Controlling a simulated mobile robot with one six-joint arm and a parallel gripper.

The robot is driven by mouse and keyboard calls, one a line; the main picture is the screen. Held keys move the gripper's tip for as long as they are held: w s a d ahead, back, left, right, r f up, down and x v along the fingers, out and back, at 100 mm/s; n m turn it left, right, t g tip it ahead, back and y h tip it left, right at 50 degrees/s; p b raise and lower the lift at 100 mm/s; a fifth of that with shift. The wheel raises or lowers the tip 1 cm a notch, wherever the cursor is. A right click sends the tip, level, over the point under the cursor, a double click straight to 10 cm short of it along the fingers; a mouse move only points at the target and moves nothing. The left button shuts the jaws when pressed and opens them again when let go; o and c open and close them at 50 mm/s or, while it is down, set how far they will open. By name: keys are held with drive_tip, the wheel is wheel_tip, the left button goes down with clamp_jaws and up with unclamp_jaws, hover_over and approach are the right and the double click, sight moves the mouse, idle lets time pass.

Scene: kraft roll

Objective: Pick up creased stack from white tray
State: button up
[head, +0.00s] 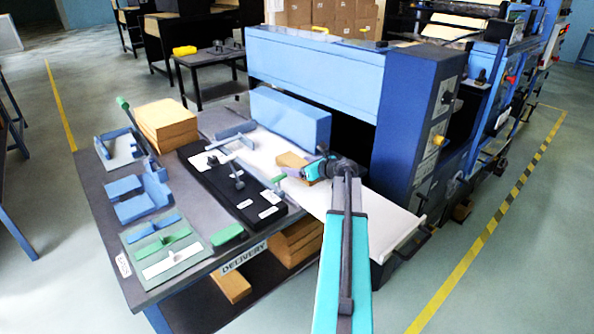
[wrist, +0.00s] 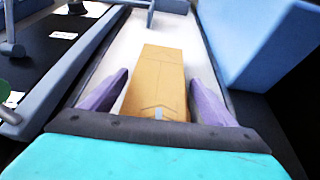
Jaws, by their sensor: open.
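A tan creased stack (wrist: 155,80) lies flat on the white tray (wrist: 210,70), seen in the wrist view between my gripper's fingers. It also shows in the head view (head: 291,160), partly hidden by my gripper. My gripper (wrist: 158,92) is open, with one purple finger on each side of the stack's near end. In the head view my gripper (head: 296,173) is low over the white tray (head: 385,213), beside the blue machine.
A light blue block-shaped housing (head: 290,118) stands close behind the stack. A black board (head: 225,180) with fittings lies left of the tray. A tan stack (head: 167,125) sits on the delivery table (head: 95,190), with blue and green fixtures around it.

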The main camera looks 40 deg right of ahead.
sight(299, 163)
drive_tip(key=c, duration=1.3)
drive_tip(key=shift+r, duration=0.1)
drive_tip(key=shift+r, duration=4.95)
